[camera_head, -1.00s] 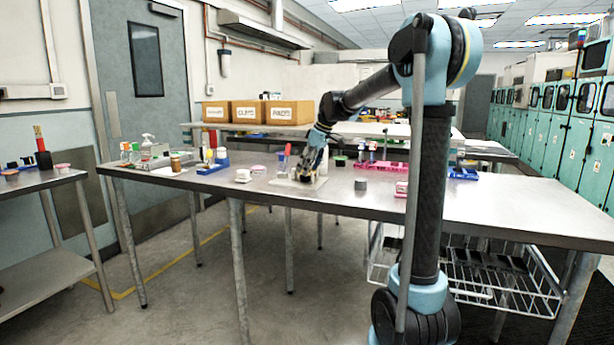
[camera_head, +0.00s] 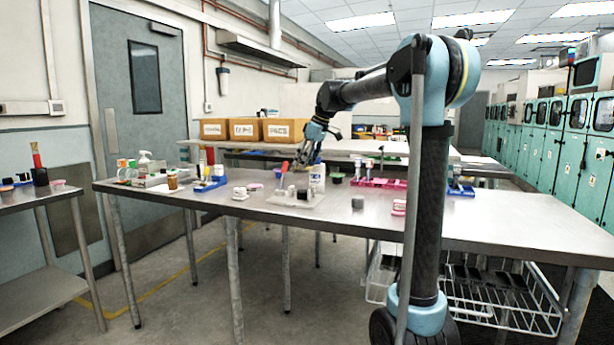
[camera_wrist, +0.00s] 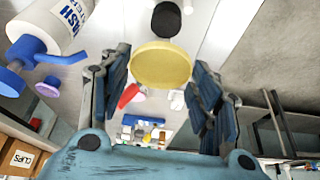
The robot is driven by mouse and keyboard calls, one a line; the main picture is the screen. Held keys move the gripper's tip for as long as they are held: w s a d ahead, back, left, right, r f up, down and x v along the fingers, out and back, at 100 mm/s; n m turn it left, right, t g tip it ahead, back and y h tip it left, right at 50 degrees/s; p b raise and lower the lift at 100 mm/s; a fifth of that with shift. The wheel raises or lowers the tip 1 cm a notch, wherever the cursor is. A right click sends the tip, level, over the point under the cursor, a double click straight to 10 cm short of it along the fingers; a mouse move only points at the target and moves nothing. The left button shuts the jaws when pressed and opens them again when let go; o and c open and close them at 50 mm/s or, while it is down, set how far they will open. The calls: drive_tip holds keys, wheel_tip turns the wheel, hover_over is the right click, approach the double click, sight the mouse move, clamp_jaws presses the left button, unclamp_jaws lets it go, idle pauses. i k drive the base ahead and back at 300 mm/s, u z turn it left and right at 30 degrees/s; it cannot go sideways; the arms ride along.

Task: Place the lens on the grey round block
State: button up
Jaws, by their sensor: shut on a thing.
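The lens is a round yellow disc (camera_wrist: 162,66) held between the two fingers of my gripper (camera_wrist: 160,72). In the head view my gripper (camera_head: 308,151) is above the pale board (camera_head: 294,201), and the lens is too small to make out there. A grey round block (camera_head: 358,202) stands on the steel table, right of the board and apart from my gripper. A dark round piece (camera_wrist: 166,20) shows just beyond the lens in the wrist view; I cannot tell whether it is that block.
A white wash bottle (camera_head: 317,179) stands behind the board, close to my gripper; its blue cap (camera_wrist: 26,48) shows in the wrist view. Small blocks stand on the board. A pink rack (camera_head: 380,183) and a pink dental model (camera_head: 399,207) are to the right.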

sight(358, 198)
drive_tip(key=u, duration=0.95)
drive_tip(key=k, duration=1.35)
drive_tip(key=z, duration=1)
drive_tip(key=i, duration=1)
drive_tip(key=u, duration=0.05)
